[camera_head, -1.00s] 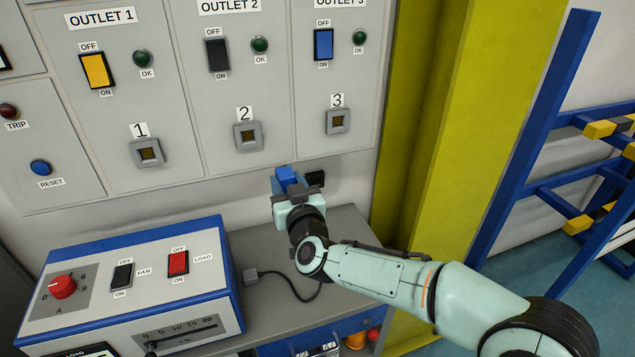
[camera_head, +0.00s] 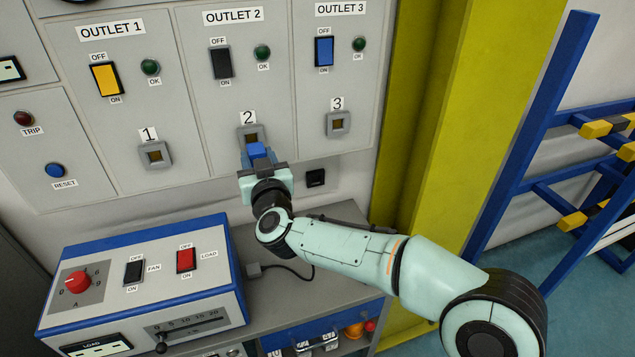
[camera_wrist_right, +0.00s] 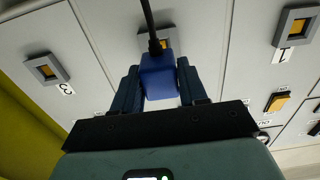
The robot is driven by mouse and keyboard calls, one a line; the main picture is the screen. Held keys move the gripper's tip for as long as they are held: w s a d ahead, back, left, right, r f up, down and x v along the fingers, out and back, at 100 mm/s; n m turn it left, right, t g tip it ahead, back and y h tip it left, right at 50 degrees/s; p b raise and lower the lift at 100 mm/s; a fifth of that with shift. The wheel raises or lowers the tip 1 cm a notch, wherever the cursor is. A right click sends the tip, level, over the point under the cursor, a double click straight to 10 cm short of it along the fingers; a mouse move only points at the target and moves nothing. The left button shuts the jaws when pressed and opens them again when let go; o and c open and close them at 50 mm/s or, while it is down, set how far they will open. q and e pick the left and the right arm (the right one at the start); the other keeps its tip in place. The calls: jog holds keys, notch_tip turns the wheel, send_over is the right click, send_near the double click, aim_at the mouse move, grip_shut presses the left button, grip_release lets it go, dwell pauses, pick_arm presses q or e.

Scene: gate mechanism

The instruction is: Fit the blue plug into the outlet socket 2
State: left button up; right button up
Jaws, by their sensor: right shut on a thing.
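The blue plug (camera_head: 256,150) is held in my right gripper (camera_head: 259,166), which is shut on it. In the head view it is just below and in front of socket 2 (camera_head: 250,132), overlapping its lower part. In the right wrist view the blue plug (camera_wrist_right: 159,76) sits between the two fingers of my right gripper (camera_wrist_right: 159,88), with a dark cable running up from it. Socket 2 (camera_wrist_right: 150,38) is partly hidden behind the plug and cable there. I cannot tell whether the plug touches the socket. My left gripper is not in view.
Socket 1 (camera_head: 155,154) and socket 3 (camera_head: 338,124) are empty on either side. Below stands a blue-edged control box (camera_head: 140,285) on a grey bench (camera_head: 345,215). A small black wall socket (camera_head: 315,178) is right of my gripper. A yellow pillar (camera_head: 430,130) stands at right.

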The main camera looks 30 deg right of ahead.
aim_at(255, 148)
jog(key=shift+w+d, duration=0.1)
jog(key=shift+w, duration=0.2)
dwell(0.4)
jog(key=shift+p+x, duration=0.6)
jog(key=shift+x, duration=0.45)
jog(key=shift+p+x, duration=0.45)
jog(key=shift+x, duration=0.4)
dwell(0.5)
jog(key=shift+r+p, duration=0.1)
jog(key=shift+p, duration=0.2)
dwell(0.3)
jog(key=o, duration=1.2)
jog(key=shift+w, duration=0.15)
